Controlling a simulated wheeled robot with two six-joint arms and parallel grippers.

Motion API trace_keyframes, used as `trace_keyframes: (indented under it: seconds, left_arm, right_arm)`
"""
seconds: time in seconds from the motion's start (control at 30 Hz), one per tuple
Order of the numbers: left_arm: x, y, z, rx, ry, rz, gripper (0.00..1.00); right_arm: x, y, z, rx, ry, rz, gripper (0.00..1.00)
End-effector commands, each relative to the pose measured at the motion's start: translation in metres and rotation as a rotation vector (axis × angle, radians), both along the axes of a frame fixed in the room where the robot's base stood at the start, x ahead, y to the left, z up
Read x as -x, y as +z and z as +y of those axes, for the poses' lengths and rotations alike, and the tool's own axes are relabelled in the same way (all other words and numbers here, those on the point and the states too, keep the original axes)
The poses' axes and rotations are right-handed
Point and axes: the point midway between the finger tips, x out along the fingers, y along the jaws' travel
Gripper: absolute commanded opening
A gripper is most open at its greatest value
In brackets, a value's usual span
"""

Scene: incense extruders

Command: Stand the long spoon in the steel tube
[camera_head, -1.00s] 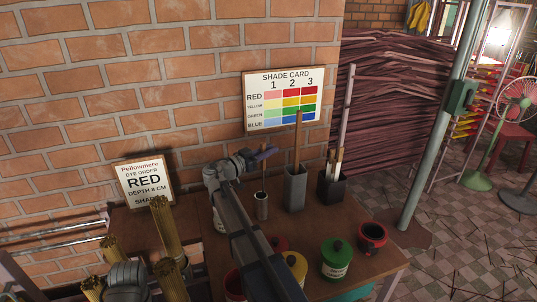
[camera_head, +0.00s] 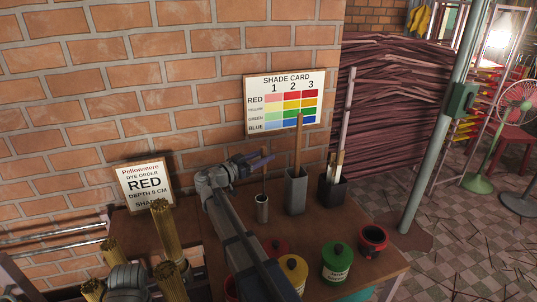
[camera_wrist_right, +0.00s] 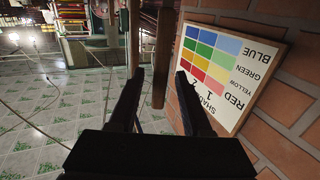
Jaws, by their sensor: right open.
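A short steel tube (camera_head: 262,210) stands on the brown table. A thin wooden handle (camera_head: 264,184), which looks like the long spoon, rises upright from the tube. Its lower end is hidden inside. My right gripper (camera_head: 264,158) is open at the height of the handle's top, with its fingers pointing right. In the right wrist view the spread fingers frame a wooden shaft (camera_wrist_right: 162,60), with another shaft (camera_wrist_right: 133,40) beside it. I cannot tell which of these is the spoon. My left gripper's fingers do not show.
A grey square holder (camera_head: 295,192) with a tall wooden paddle stands right of the tube, with a dark holder (camera_head: 332,192) beyond. Green (camera_head: 337,262), yellow and red pots stand in front. Incense bundles (camera_head: 166,232) are at left. The shade card (camera_head: 285,100) hangs on the brick wall.

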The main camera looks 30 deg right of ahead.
Motion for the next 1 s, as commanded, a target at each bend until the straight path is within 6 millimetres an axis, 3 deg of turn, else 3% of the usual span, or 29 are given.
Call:
trace_keyframes:
  seconds: [0.1, 0.3, 1.0]
  left_arm:
    - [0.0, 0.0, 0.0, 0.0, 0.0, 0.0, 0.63]
    - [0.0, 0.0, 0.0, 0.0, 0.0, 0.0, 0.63]
    - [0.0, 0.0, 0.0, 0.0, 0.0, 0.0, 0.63]
  right_arm:
    - [0.004, 0.0, 0.021, 0.0, 0.003, 0.0, 0.49]
    - [0.007, 0.0, 0.041, 0.0, 0.001, 0.0, 0.49]
    - [0.007, 0.0, 0.045, 0.0, 0.0, 0.0, 0.49]
